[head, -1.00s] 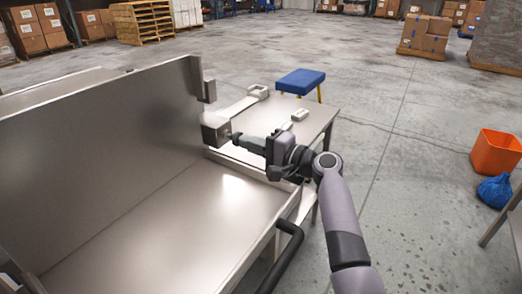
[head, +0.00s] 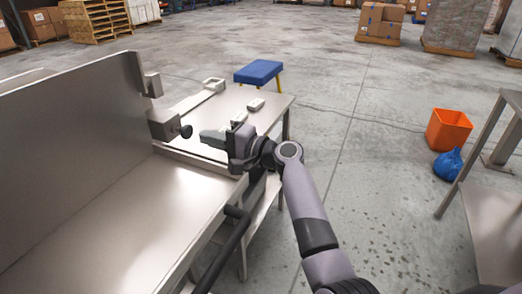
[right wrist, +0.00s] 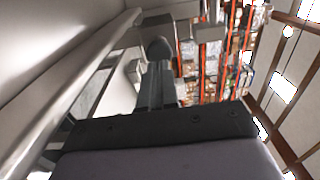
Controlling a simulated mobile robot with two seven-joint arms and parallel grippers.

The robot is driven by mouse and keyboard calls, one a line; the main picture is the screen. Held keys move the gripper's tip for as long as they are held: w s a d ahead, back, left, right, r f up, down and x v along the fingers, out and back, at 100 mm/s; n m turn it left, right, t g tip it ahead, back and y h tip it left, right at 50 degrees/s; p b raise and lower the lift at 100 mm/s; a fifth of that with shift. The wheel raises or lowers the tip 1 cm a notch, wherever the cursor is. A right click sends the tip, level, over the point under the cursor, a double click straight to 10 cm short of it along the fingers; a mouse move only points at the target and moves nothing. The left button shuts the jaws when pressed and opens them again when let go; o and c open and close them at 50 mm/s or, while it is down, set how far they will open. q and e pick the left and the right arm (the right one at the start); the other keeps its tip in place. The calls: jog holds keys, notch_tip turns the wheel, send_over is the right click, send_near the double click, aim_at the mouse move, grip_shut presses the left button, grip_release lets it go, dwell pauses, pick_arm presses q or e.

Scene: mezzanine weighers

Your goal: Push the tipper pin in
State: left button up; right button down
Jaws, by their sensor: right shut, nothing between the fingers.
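The tipper pin (head: 187,131) shows as a dark round knob on the right side of a steel block (head: 164,125) at the end of the tipper's tall panel. My right gripper (head: 203,136) is shut and empty, its fingertips pointing at the knob with a small gap between them in the head view. In the right wrist view the knob (right wrist: 159,49) stands straight beyond the shut fingertips (right wrist: 158,68). How deep the pin sits in the block is hidden. My left gripper is out of view.
The steel tray (head: 110,215) with a dark handle bar (head: 222,250) lies below. A steel table (head: 270,112) with small devices stands behind my gripper, a blue-topped stool (head: 258,71) beyond. An orange bin (head: 448,130) and blue bag (head: 448,164) are on the floor at right.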

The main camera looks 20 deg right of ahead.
jog(key=v, duration=1)
jog(key=shift+s+d, duration=0.15)
jog(key=shift+f, duration=0.1)
